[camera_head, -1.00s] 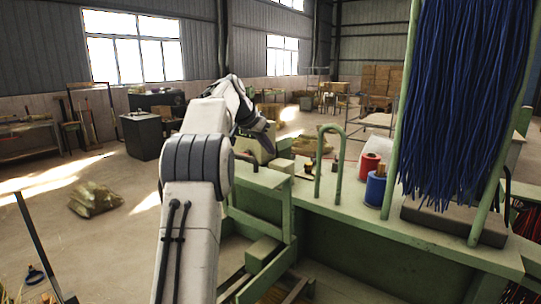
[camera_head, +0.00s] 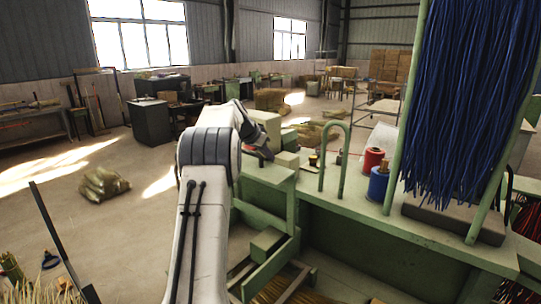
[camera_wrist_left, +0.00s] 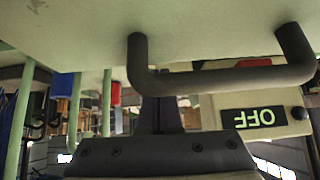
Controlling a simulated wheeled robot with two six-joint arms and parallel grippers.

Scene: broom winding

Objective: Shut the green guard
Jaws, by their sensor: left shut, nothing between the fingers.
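In the left wrist view, which looks upside down, a pale green panel (camera_wrist_left: 85,25), apparently the guard, fills the top. A dark U-shaped handle (camera_wrist_left: 225,79) stands out from it. My left gripper (camera_wrist_left: 158,100) is shut and empty, its fingertips close to the handle's bar; I cannot tell whether they touch. In the head view my left gripper (camera_head: 262,152) is small and dark beside a pale green box (camera_head: 266,122) on the bench's far end. The guard's opening angle is not clear. My right gripper is out of view.
An OFF label (camera_wrist_left: 254,117) shows on a pale box beside the handle. A green hoop (camera_head: 345,160), a red spool (camera_head: 373,160) and a blue spool (camera_head: 377,184) stand on the green bench (camera_head: 400,226). Blue bristles (camera_head: 460,90) hang at the right. Floor at left is mostly open.

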